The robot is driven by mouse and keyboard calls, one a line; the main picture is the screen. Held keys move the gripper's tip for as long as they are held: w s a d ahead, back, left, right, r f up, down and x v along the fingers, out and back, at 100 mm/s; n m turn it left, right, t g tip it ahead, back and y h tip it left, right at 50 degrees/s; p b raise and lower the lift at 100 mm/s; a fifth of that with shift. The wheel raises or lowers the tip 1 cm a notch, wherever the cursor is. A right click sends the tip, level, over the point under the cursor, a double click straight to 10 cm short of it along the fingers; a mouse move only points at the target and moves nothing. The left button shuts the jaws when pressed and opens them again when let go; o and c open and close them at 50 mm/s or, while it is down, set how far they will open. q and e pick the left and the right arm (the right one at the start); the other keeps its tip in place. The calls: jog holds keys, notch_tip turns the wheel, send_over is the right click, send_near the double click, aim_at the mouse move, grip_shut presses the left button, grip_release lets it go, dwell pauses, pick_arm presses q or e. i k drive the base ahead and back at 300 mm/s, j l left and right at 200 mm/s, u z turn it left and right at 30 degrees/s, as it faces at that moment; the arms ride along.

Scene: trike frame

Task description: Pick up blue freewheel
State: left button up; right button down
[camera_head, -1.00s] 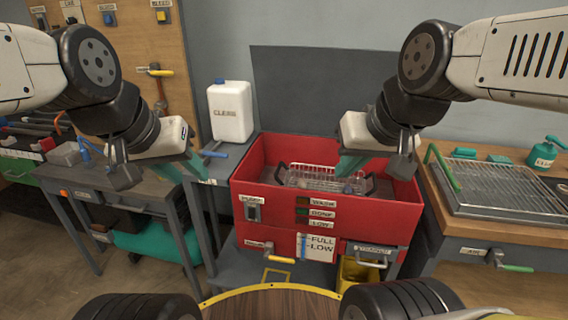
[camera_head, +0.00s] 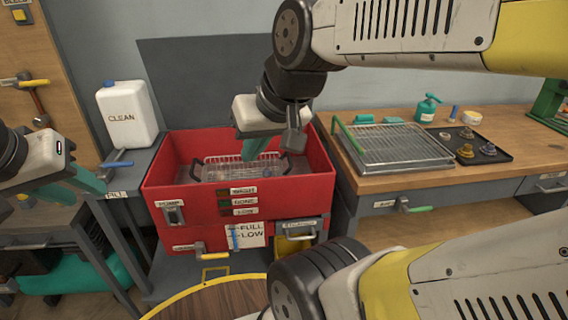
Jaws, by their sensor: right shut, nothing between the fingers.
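My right gripper (camera_head: 254,149) has teal fingers, is shut and empty, and hangs over the back of the red wash tank (camera_head: 306,190). A wire basket (camera_head: 228,170) sits in the tank beneath it. A small bluish thing (camera_head: 267,174) shows at the basket; I cannot tell whether it is the blue freewheel. Several small round parts lie on a black tray (camera_head: 484,164) at the right; one looks grey-blue (camera_head: 466,151), others brassy. My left gripper (camera_head: 90,181) is at the left edge, left of the tank; its finger gap is not clear.
A wire drying rack (camera_head: 395,147) with a green handle lies on the wooden bench (camera_head: 375,181) beside the tray. A green spray bottle (camera_head: 427,108) and a small blue cylinder (camera_head: 454,113) stand behind. A white CLEAN jug (camera_head: 127,115) stands left of the tank.

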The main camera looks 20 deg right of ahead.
aim_at(489, 150)
jog(key=z, duration=2.4)
jog(key=i+l+u, duration=0.1)
jog(key=u, duration=0.3)
jog(key=i+l+u, duration=0.15)
jog(key=u, duration=0.25)
jog(key=i+l+u, duration=0.1)
jog(key=u, duration=0.3)
jog(key=i+l+u, duration=0.15)
jog(key=l, duration=0.4)
jog(key=i+l+u, duration=0.15)
jog(key=l, duration=0.45)
jog(key=i+l+u, duration=0.15)
jog(key=l, duration=0.4)
jog(key=l+u, duration=0.15)
jog(key=l, duration=0.45)
jog(key=i+l, duration=0.1)
jog(key=l, duration=0.5)
jog(key=i+l, duration=0.1)
jog(key=l, duration=0.5)
